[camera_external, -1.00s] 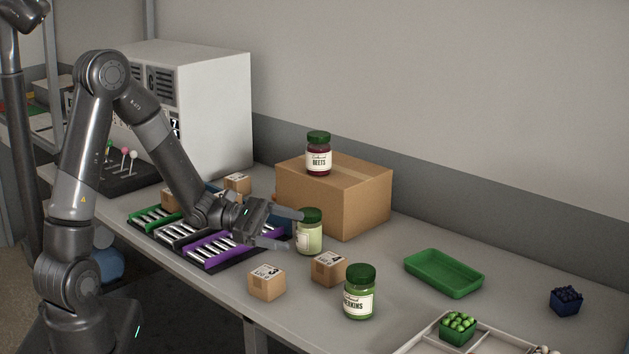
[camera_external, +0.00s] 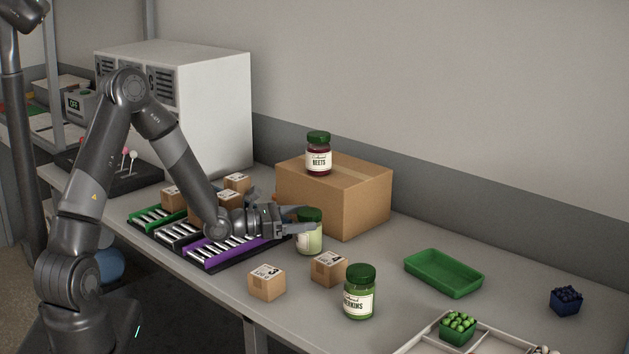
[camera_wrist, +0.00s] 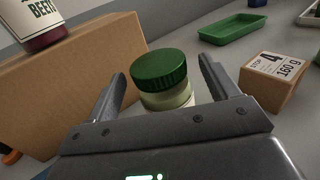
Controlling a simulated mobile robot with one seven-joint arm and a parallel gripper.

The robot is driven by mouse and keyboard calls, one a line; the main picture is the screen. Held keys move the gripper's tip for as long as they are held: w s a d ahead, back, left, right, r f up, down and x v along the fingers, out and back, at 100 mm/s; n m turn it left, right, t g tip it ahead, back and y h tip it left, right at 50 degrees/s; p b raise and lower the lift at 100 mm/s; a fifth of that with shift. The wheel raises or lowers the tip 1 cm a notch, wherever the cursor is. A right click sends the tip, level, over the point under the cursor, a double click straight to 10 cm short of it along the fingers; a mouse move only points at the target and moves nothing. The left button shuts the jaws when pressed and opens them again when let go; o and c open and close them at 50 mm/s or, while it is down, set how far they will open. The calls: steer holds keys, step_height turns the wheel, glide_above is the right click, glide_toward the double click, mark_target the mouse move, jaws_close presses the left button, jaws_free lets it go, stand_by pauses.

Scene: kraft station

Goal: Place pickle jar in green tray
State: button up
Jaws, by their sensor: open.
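A jar with a green lid and pale green contents (camera_external: 310,236) stands upright on the table beside the large cardboard box. In the wrist view the jar (camera_wrist: 162,80) is between the two fingers of my gripper (camera_wrist: 165,88), with gaps on both sides. My gripper (camera_external: 298,222) is open around it. A second green-lidded jar labelled like "gherkins" (camera_external: 360,295) stands nearer the front, apart from my gripper. The green tray (camera_external: 444,274) lies empty to the right; it also shows in the wrist view (camera_wrist: 232,29).
The cardboard box (camera_external: 340,200) carries a beets jar (camera_external: 318,155). Two small boxes (camera_external: 267,283) (camera_external: 328,267) stand in front. A purple roller rack (camera_external: 225,250) lies left. A divided tray (camera_external: 485,345) and a blue berry basket (camera_external: 566,301) are at right.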

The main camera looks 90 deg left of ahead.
mark_target(317, 218)
steer(key=w, duration=0.4)
steer(key=shift+a+f, duration=0.15)
steer(key=shift+a, duration=0.2)
steer(key=shift+c, duration=0.3)
steer(key=c, duration=1.5)
steer(key=shift+o, duration=0.2)
